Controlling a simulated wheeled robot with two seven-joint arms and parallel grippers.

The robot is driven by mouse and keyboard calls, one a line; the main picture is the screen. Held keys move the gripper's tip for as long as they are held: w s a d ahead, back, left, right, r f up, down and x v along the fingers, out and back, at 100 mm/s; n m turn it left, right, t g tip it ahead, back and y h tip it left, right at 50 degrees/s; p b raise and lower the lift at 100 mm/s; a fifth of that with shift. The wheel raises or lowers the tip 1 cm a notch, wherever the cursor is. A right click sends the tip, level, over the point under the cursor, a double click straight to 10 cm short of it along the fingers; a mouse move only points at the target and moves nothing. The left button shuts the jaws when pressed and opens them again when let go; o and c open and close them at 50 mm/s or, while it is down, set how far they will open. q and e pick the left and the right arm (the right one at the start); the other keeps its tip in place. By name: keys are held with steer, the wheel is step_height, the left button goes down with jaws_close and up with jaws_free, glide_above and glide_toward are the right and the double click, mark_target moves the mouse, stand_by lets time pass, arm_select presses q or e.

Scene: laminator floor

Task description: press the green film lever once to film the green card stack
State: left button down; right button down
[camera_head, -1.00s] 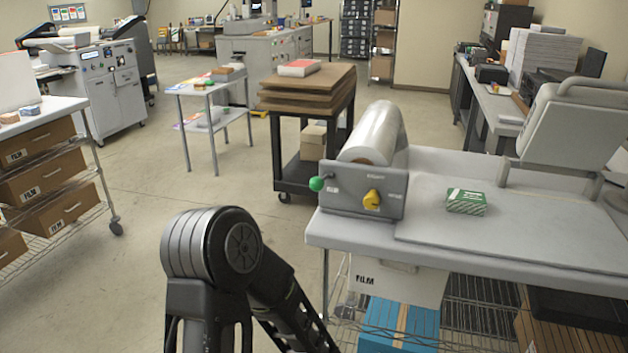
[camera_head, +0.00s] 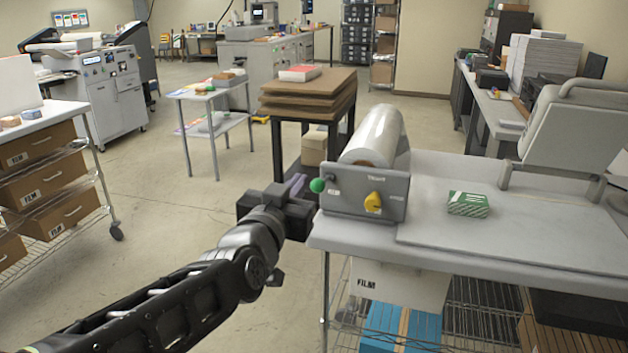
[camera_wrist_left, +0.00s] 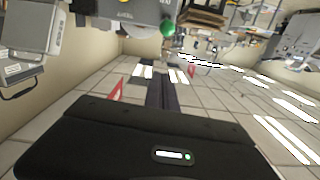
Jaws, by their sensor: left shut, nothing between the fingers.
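The green film lever (camera_head: 317,185) is a round green knob on the left of the grey laminator panel (camera_head: 340,203). It also shows in the left wrist view (camera_wrist_left: 167,27), which is upside down. The green card stack (camera_head: 468,204) lies on the table to the right of the panel. My left gripper (camera_head: 298,183) is shut and empty, just left of the green knob at about its height. I cannot tell whether it touches the knob; the wrist view suggests a gap beyond its fingertips (camera_wrist_left: 160,75). My right gripper is not in view.
A yellow knob (camera_head: 374,202) sits on the same panel, right of the green lever. A clear film roll (camera_head: 378,135) lies behind the panel. A dark cart (camera_head: 312,100) with stacked brown boards stands behind my left gripper.

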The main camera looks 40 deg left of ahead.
arm_select(q)
steer(key=shift+w, duration=0.15)
steer(key=w+a+f+p, duration=0.4)
steer(key=w, duration=0.6)
steer(key=shift+f, duration=0.15)
stand_by(0.5)
